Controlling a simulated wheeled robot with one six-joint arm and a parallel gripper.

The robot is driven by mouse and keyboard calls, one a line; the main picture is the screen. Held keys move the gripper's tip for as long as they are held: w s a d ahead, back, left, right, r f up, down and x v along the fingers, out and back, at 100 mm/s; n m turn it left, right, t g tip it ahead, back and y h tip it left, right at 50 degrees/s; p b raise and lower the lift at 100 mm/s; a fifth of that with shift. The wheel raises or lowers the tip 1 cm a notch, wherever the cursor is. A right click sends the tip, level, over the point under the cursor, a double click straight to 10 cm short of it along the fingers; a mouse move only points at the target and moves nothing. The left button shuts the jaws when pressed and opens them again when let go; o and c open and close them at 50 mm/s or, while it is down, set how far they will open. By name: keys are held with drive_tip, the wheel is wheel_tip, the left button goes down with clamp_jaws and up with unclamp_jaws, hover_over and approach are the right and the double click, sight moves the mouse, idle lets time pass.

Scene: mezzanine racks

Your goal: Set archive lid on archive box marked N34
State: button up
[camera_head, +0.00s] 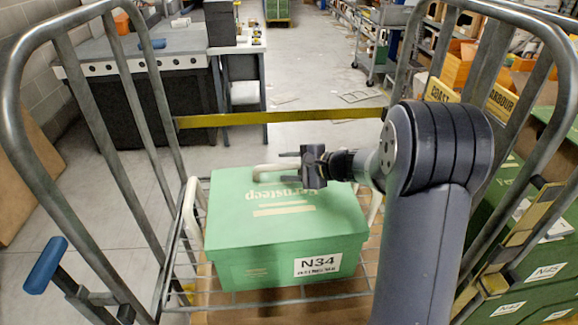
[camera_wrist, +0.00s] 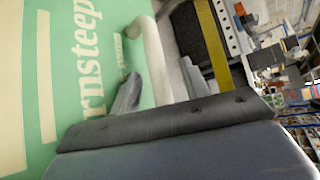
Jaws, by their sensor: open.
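The green archive box (camera_head: 285,271) marked N34 stands in a wire cart. The green archive lid (camera_head: 235,215), with pale printing, rests on top of it and looks level and closed along the visible front edge. A cream handle (camera_head: 268,171) stands up from the lid's far part. My gripper (camera_head: 284,167) is open at this handle, its fingers pointing left. In the wrist view the cream handle (camera_wrist: 152,50) runs between the two open fingers (camera_wrist: 160,85), and the lid (camera_wrist: 65,90) fills the left. Whether a finger touches the handle cannot be told.
Metal cart rails (camera_head: 120,110) rise on both sides, and a yellow bar (camera_head: 250,117) crosses behind the box. More green boxes (camera_head: 535,274) stand at the right. A dark workbench (camera_head: 150,85) is at the back left; the floor behind the cart is mostly clear.

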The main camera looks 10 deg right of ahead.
drive_tip(key=b+v, duration=0.1)
drive_tip(key=v, duration=0.9)
drive_tip(key=shift+s+d+r, duration=0.15)
drive_tip(key=shift+s+d, duration=0.1)
drive_tip(key=shift+a, duration=0.1)
drive_tip(key=p+x, duration=0.1)
drive_tip(key=x, duration=1)
drive_tip(key=shift+w+r, duration=0.1)
drive_tip(key=shift+r+p, duration=0.65)
drive_tip(key=shift+p, duration=0.2)
drive_tip(key=shift+r, duration=0.1)
